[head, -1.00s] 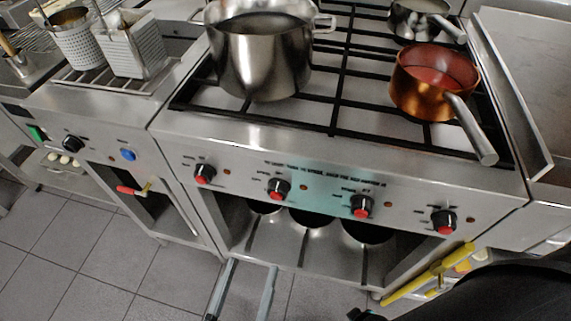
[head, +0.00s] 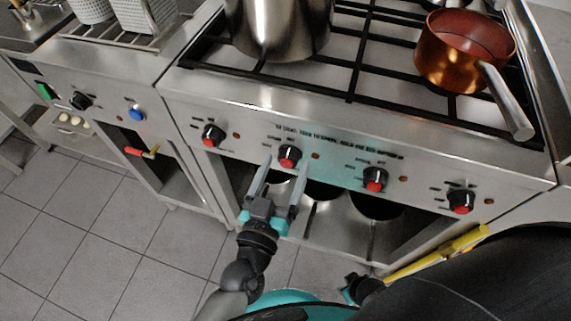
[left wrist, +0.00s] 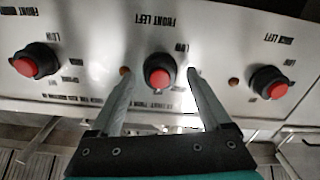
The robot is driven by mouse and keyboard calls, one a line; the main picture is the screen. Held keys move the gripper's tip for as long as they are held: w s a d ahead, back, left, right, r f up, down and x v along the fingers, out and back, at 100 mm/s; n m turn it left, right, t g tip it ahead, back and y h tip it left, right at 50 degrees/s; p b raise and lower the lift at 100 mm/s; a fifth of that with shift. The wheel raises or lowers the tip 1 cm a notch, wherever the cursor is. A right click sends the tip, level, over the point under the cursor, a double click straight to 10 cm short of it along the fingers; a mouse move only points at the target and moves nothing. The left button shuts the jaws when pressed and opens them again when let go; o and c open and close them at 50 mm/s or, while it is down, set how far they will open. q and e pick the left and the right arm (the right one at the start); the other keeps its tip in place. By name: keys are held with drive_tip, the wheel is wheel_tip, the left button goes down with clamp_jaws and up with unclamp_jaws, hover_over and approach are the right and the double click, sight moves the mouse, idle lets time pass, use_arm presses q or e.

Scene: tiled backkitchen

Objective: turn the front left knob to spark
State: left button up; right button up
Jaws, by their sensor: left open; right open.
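The front left knob (head: 289,156) is black with a red face and is second from the left on the stove's front panel. In the left wrist view the same knob (left wrist: 160,72) sits under an upside-down FRONT LEFT label. My left gripper (head: 287,163) is open, with one finger on each side of this knob. In the left wrist view the open fingers (left wrist: 161,76) show gaps to the knob; I cannot tell whether the tips touch the panel. A small part of my right gripper (head: 352,289) shows low in the head view; its fingers are not clear.
Neighbouring knobs are the leftmost one (head: 213,135), a third (head: 375,179) and the rightmost (head: 461,201). A steel pot (head: 280,25) and a copper pan (head: 455,55) with its handle towards the front stand on the grates. A yellow bar handle (head: 440,255) is low right.

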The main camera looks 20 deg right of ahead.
use_arm(q)
drive_tip(key=shift+w+d, duration=0.35)
drive_tip(key=shift+w, duration=0.15)
clamp_jaws()
idle(0.4)
